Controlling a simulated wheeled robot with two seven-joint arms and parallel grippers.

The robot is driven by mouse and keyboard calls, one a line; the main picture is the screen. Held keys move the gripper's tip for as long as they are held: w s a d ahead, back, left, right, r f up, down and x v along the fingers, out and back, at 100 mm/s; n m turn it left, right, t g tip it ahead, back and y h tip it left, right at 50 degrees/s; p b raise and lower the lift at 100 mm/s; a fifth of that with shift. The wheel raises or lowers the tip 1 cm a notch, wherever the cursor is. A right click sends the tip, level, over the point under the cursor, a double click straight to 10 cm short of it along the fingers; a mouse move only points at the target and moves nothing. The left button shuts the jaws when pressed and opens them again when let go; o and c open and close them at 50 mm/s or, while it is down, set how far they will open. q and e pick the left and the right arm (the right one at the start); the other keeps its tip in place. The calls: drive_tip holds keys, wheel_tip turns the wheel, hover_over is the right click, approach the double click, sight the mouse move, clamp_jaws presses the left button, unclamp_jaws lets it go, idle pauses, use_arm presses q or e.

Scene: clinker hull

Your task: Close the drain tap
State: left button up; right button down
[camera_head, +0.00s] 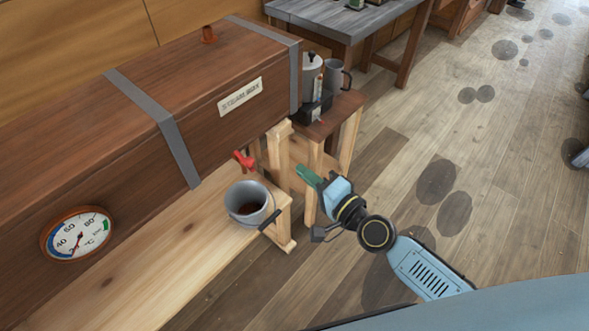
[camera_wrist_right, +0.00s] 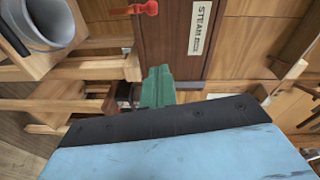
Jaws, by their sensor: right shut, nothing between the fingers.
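The red drain tap (camera_head: 244,160) sticks out low on the front of the wooden steam box (camera_head: 190,80), above a grey bucket (camera_head: 240,212) with dark liquid in it. In the right wrist view the tap's red handle (camera_wrist_right: 146,8) shows at the top edge, left of the steam box label. My right gripper (camera_head: 308,176) has green fingers, shut and empty. It is to the right of the tap and apart from it, near the end of the bench. The fingers also show in the right wrist view (camera_wrist_right: 158,86). My left gripper is not in view.
The bucket stands on a light wooden bench (camera_head: 160,262) and also shows in the right wrist view (camera_wrist_right: 48,22). A small stand (camera_head: 345,108) with a pot (camera_head: 311,76) and a mug (camera_head: 334,76) is behind my gripper. The floor at right is mostly open.

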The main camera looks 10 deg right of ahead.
sight(243, 157)
drive_tip(key=w+a+f, duration=0.1)
drive_tip(key=w+a, duration=0.5)
drive_tip(key=a, duration=0.1)
drive_tip(key=shift+w+a, duration=0.2)
drive_tip(key=shift+a, duration=0.2)
drive_tip(key=shift+p, duration=0.35)
drive_tip(key=shift+s+a+m+h+p, duration=0.2)
drive_tip(key=shift+a+m+h+p, duration=0.1)
drive_tip(key=shift+h, duration=0.1)
